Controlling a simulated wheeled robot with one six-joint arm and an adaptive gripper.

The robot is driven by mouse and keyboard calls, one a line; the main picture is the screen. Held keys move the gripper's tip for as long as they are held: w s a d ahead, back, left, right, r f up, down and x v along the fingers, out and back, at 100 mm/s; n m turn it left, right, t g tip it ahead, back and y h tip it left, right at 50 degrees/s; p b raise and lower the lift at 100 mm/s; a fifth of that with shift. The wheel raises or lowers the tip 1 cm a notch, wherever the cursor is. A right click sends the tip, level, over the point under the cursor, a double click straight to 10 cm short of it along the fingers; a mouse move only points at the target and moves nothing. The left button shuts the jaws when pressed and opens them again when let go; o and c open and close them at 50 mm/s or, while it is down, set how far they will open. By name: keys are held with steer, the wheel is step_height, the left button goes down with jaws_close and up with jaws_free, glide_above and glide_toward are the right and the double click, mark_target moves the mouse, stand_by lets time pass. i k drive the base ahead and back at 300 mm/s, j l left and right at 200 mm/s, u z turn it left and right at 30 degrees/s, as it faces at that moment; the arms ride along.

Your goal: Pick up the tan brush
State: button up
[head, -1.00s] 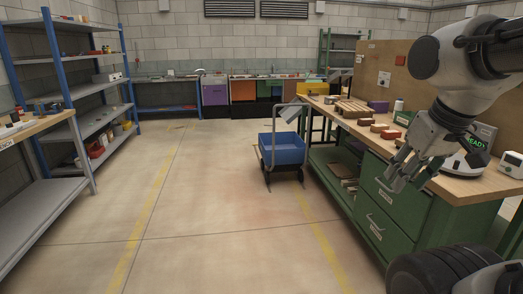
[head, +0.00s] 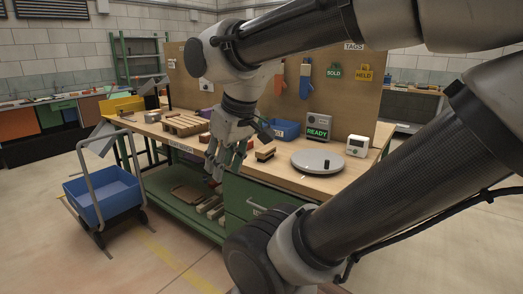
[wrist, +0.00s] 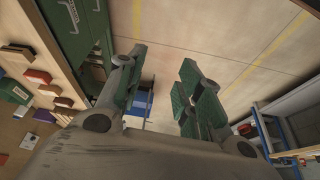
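A small tan block with a dark underside, which looks like the tan brush (head: 265,153), lies on the workbench (head: 294,178) between my gripper and a round grey plate. My gripper (head: 222,172) hangs fingers-down at the bench's front edge, left of the brush and apart from it. In the wrist view my gripper (wrist: 160,92) is open, with nothing between its green-padded fingers. I cannot make out the brush for sure in the wrist view.
The round grey plate (head: 317,162), a READY display (head: 318,127), a small white device (head: 357,145) and a blue bin (head: 282,129) stand on the bench. A pallet (head: 185,124) lies further left. A blue cart (head: 103,196) stands on the floor left of the bench.

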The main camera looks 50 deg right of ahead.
mark_target(265, 154)
steer(key=i+z, duration=0.4)
steer(key=i+j+z, duration=0.1)
steer(key=i+z, duration=0.15)
steer(key=z, duration=0.15)
steer(key=i+j+z, duration=0.25)
steer(key=z, duration=0.2)
steer(key=i+j+z, duration=0.3)
steer(key=z, duration=0.15)
steer(key=i+j+z, duration=0.5)
steer(key=k+l, duration=0.05)
